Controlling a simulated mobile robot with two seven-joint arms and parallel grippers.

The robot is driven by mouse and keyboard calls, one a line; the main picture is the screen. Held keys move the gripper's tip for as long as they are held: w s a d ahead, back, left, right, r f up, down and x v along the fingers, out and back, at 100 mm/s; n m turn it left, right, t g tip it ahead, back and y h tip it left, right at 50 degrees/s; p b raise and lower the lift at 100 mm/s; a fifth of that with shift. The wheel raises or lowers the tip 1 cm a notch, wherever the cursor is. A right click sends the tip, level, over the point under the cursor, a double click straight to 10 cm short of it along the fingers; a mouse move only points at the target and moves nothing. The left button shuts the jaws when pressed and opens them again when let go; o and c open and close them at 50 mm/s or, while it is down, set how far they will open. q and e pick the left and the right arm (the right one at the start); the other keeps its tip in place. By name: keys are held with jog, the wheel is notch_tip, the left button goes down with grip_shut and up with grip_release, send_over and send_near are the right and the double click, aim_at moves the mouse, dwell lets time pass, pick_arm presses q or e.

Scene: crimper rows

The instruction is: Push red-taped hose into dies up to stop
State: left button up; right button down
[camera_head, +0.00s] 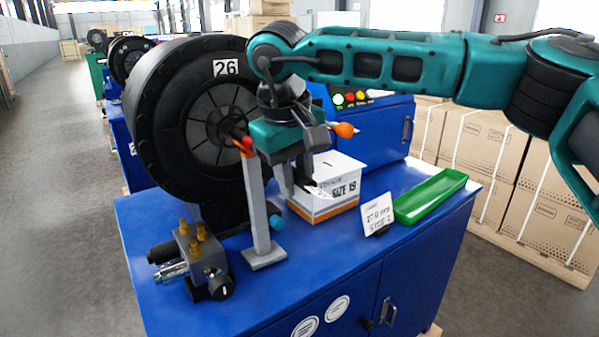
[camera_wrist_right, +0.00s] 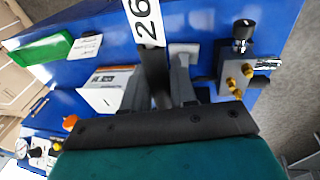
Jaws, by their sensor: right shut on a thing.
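The crimper (camera_head: 160,115) is a big black drum marked 26, with a ring of grey dies (camera_head: 218,125) round its dark centre. My right gripper (camera_head: 302,180) is shut in front and to the right of the dies, fingers pointing down. In the wrist view a dark length of hose (camera_wrist_right: 154,70) passes between its fingers, with a white 26 label (camera_wrist_right: 146,20) near it. A small red band (camera_head: 246,143) shows between the gripper and the dies, partly hidden. I cannot tell how deep the hose end sits. My left gripper is out of view.
A grey post (camera_head: 256,200) stands on the blue bench (camera_head: 240,300) just before the dies. Nearby are a brass-fitted block (camera_head: 205,262), a SIZE 19 box (camera_head: 325,205), a card (camera_head: 378,214) and a green tray (camera_head: 430,195). An orange knob (camera_head: 345,130) is right of the gripper.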

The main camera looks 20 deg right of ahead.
jog(key=shift+w+a+p, duration=0.3)
jog(key=shift+w+p, duration=0.3)
jog(key=shift+w+a+p, duration=0.25)
jog(key=shift+w+p, duration=0.35)
jog(key=shift+w+a+f, duration=0.1)
jog(key=shift+w+a, duration=0.2)
jog(key=shift+w, duration=0.35)
jog(key=shift+w+r, duration=0.1)
jog(key=shift+r, duration=0.8)
grip_release()
jog(key=shift+d, duration=0.1)
jog(key=v, duration=0.7)
dwell(0.7)
